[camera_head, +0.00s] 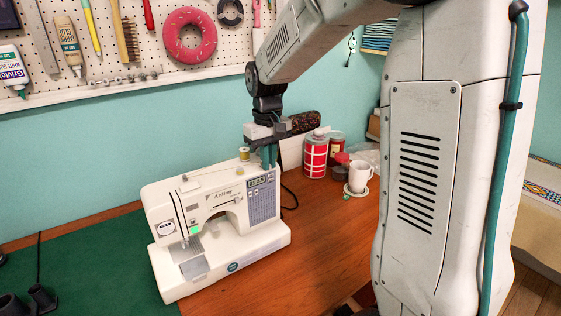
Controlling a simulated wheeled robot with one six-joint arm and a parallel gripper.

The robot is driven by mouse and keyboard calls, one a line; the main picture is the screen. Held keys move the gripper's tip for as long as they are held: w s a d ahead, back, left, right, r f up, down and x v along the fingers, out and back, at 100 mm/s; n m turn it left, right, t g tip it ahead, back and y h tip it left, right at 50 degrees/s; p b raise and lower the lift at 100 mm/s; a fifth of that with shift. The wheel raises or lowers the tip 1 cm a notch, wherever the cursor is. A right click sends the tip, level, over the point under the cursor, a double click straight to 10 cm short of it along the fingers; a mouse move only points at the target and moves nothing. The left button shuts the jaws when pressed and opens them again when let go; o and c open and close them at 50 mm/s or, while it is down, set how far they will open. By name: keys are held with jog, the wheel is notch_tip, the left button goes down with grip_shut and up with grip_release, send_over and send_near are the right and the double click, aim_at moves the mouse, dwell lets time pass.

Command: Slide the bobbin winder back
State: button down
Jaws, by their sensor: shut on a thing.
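My gripper (269,158) reaches down from above onto the right end of the machine's top, just right of the spool. Its teal fingers are closed at the place of the bobbin winder. The bobbin winder itself is hidden by the fingers or too small to make out.
Right of the machine on the table (323,246) are a red-and-white container (315,158), a jar (335,148) and a white mug (358,178) on a coaster. A green mat (95,268) lies at left. A pegboard (125,30) with tools hangs behind. Open tabletop lies right of the machine.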

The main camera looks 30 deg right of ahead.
jog(key=shift+w+a, duration=0.15)
jog(key=shift+a, duration=0.2)
jog(key=c, duration=1.5)
grip_release()
jog(key=shift+d, duration=0.4)
notch_tip(320, 180, up, 8)
jog(key=shift+f, duration=0.1)
